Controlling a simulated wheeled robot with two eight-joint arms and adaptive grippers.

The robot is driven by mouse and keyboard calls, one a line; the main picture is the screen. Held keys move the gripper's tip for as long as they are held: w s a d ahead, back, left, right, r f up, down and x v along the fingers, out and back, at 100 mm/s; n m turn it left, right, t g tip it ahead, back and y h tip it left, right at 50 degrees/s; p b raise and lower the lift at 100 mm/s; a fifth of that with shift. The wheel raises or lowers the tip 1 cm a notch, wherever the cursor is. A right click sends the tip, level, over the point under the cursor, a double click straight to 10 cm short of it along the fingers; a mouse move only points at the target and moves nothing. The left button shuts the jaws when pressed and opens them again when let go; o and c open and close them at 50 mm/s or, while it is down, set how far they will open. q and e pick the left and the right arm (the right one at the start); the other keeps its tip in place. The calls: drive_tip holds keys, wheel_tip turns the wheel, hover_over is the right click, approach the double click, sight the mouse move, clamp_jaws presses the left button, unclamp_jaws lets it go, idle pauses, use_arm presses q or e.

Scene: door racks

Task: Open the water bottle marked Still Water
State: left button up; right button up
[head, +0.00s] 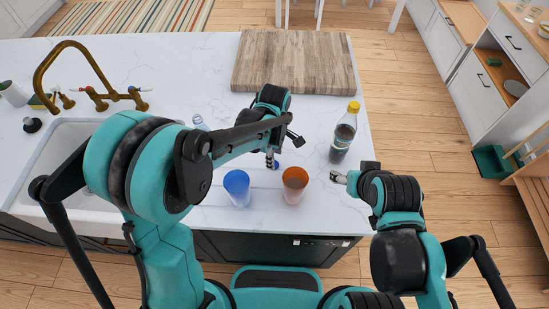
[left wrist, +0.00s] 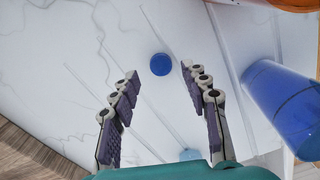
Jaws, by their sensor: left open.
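A clear bottle (head: 200,122) stands by the sink in the head view, mostly hidden behind my left arm; no label is readable. A dark bottle with a yellow cap (head: 344,132) stands upright at the right of the counter. My left gripper (head: 272,160) is open and points down over the counter behind the two cups. In the left wrist view a small round blue cap (left wrist: 160,64) shows between and beyond the open fingers (left wrist: 160,88), apparently untouched. I cannot tell whether it lies loose. My right gripper (head: 340,178) is near the counter's right front, its opening unclear.
A blue cup (head: 237,187) and an orange cup (head: 294,184) stand near the front edge, close to my left gripper. A wooden board (head: 293,62) lies at the back. The sink (head: 62,160) with a brass tap (head: 92,95) is at the left.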

use_arm(q)
wheel_tip(320, 180, up, 9)
drive_tip(key=p, duration=0.2)
drive_tip(key=shift+r, duration=0.2)
